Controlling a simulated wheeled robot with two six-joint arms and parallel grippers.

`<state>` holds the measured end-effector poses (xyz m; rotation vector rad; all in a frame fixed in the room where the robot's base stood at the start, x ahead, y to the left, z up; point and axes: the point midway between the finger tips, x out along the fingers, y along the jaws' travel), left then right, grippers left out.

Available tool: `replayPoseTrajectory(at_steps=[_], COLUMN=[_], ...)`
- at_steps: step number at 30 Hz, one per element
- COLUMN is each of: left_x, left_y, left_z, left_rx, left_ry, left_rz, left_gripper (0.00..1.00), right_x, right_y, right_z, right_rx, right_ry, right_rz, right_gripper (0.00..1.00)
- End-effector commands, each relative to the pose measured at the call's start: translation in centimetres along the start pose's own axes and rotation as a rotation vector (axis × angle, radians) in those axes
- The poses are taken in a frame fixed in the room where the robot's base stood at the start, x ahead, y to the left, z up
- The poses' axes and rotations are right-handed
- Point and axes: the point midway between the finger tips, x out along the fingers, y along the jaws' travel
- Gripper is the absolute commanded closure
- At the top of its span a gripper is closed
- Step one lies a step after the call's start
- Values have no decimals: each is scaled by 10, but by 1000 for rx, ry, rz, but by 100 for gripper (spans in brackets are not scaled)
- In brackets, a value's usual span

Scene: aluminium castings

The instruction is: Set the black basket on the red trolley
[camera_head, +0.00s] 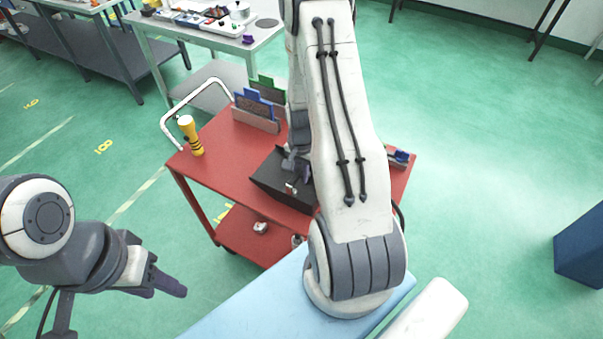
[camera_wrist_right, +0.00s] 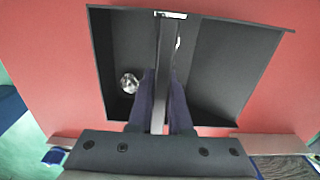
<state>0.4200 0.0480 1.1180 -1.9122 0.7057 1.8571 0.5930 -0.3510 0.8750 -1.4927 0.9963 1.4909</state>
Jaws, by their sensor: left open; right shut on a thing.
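The black basket (camera_head: 268,181) is over the top of the red trolley (camera_head: 205,172), near its front edge and partly behind my right arm. Whether it rests on the top or hangs just above it I cannot tell. In the right wrist view the basket (camera_wrist_right: 245,65) lies against the red surface with a small shiny metal part (camera_wrist_right: 129,83) inside. My right gripper (camera_wrist_right: 161,105) is shut on the basket's handle bar. My left gripper (camera_head: 172,287) is open and empty, left of the light blue surface and apart from the trolley.
A yellow bottle (camera_head: 190,136) stands at the trolley's left corner. Blue and green boards in holders (camera_head: 256,115) stand at the back. A small purple-blue thing (camera_head: 401,156) sits on the right end. A small metal part (camera_head: 260,227) lies on the lower shelf. A blue bin (camera_head: 580,250) stands right.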

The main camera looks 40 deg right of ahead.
Motion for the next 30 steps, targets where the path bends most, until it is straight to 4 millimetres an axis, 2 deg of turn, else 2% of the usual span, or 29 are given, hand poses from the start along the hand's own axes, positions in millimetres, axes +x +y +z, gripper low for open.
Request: replayPoseTrajectory(at_steps=[3, 4, 6, 15, 20, 23, 30], left_x=[3, 3, 2, 2, 2, 5, 12], left_y=[0, 0, 0, 0, 0, 0, -1], left_z=[0, 0, 0, 0, 0, 0, 1], left_rx=[0, 0, 0, 0, 0, 0, 0], left_ry=[0, 0, 0, 0, 0, 0, 0], left_rz=[0, 0, 0, 0, 0, 0, 0], left_gripper=[50, 50, 50, 50, 50, 50, 50], right_x=[4, 4, 3, 2, -7, -22, -73], right_y=[0, 0, 0, 0, 0, -1, -1], right_z=[0, 0, 0, 0, -1, -1, -1], right_rx=[0, 0, 0, 0, 0, 0, 0], right_ry=[1, 0, 0, 0, 2, 4, 6], right_rz=[0, 0, 0, 0, -2, -3, -5], right_gripper=[100, 79, 53, 53, 53, 53, 53])
